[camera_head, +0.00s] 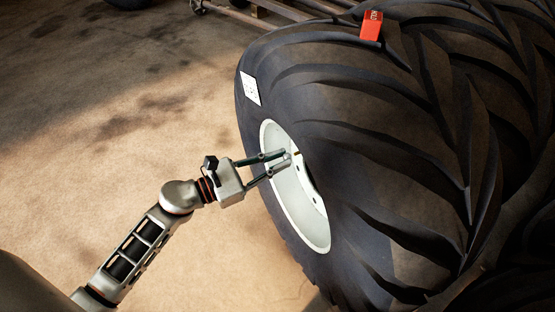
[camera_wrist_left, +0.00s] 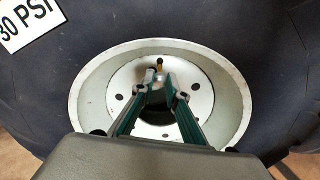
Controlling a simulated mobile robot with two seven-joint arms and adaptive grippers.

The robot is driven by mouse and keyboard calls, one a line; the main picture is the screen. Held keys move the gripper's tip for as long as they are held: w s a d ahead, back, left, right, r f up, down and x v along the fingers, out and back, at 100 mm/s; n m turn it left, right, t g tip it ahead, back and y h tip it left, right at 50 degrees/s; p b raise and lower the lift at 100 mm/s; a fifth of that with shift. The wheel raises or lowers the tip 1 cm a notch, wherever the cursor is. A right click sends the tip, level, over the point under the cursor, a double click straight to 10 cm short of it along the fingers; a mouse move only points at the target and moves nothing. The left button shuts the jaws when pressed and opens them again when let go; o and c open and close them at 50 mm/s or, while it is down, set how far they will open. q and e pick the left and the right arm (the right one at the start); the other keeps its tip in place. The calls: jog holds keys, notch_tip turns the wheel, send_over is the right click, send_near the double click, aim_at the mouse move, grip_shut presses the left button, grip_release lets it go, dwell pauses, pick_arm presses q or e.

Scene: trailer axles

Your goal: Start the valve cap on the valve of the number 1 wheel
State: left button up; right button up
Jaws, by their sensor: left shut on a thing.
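The wheel is a big black tractor tyre (camera_head: 350,130) with a pale metal rim (camera_head: 318,232), which also shows in the left wrist view (camera_wrist_left: 232,110). My left gripper (camera_head: 288,157) reaches into the rim from the left. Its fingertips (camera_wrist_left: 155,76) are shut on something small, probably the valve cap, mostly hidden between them. The valve, a small dark stem with a brass-coloured part (camera_wrist_left: 159,63), stands just beyond the fingertips. It shows as a small yellowish spot in the head view (camera_head: 298,153). I cannot tell whether cap and valve touch. My right gripper is not in view.
A white label (camera_head: 250,88) on the sidewall reads "30 PSI" in the left wrist view (camera_wrist_left: 24,22). A red box (camera_head: 371,25) sits on the tread. The rim wall surrounds my fingers. The brown floor (camera_head: 130,130) at left is clear.

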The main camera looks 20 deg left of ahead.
pick_arm(q)
jog(key=shift+w+d, duration=0.35)
jog(key=shift+w, duration=0.1)
dwell(0.6)
grip_shut()
jog(key=m, duration=0.6)
jog(key=shift+f, duration=0.1)
jog(key=m, duration=0.6)
jog(key=shift+d, duration=0.1)
jog(key=o, duration=0.6)
grip_release()
